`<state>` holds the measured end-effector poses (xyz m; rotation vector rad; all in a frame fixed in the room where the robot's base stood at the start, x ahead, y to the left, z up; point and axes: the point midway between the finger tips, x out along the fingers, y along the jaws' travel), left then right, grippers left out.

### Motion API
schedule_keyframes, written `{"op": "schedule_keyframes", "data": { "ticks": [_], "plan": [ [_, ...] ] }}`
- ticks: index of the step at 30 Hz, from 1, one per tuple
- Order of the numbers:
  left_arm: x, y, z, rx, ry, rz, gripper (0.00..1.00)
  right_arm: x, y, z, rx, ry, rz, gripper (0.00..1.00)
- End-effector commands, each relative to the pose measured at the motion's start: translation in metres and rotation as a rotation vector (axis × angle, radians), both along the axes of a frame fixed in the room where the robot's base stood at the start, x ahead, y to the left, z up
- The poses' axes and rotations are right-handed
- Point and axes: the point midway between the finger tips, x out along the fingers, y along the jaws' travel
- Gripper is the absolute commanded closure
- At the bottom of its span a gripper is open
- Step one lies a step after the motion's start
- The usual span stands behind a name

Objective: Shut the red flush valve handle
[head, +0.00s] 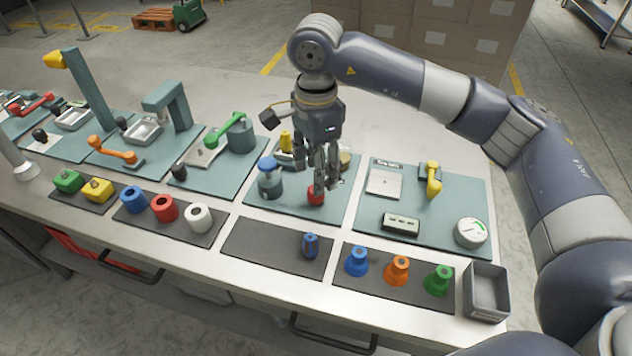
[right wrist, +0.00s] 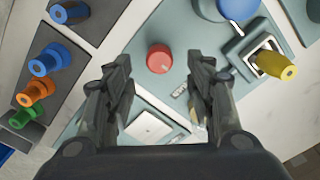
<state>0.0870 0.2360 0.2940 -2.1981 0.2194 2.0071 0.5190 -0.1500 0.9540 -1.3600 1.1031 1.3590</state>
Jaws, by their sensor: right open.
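A round red knob (head: 316,196) stands on a teal panel near the middle of the bench. It also shows in the right wrist view (right wrist: 159,58), upper middle. A red lever handle (head: 38,103) lies on another panel at the far left. No readable label shows which of the two is the flush valve handle. My right gripper (head: 323,181) points down just over the red knob and partly covers it in the head view. In the right wrist view its fingers (right wrist: 160,85) are spread, with nothing between them. My left gripper is not in view.
A blue-capped jar (head: 270,178) stands close left of the knob, and a yellow part (right wrist: 273,64) is behind it. A yellow lever (head: 432,180) and a gauge (head: 471,232) are to the right. Coloured parts on dark trays and a grey bin (head: 487,291) line the front.

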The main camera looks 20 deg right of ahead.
Motion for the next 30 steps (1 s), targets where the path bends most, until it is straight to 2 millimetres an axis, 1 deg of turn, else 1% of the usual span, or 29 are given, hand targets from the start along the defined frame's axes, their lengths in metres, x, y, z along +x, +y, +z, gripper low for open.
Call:
{"op": "schedule_keyframes", "data": {
  "ticks": [1,3,6,10,15,27,30],
  "plan": [
    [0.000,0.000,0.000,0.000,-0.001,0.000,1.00,0.001,0.000,0.013,0.001,-0.004,0.000,0.51],
    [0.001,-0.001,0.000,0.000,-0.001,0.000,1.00,0.001,0.000,0.027,0.000,-0.004,0.000,0.51],
    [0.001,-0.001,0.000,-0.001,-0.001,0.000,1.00,0.001,0.001,0.045,0.001,-0.003,0.001,0.51],
    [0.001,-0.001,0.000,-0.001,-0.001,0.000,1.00,0.000,0.000,0.060,0.000,0.000,0.000,0.51],
    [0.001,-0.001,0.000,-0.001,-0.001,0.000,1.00,0.000,0.000,0.068,-0.001,0.001,0.000,0.51],
    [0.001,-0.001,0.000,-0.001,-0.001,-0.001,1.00,0.000,0.000,0.068,0.000,0.001,0.001,0.51],
    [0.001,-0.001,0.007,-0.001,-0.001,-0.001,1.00,0.000,0.000,0.075,0.000,0.000,0.001,0.51]
  ]
}}
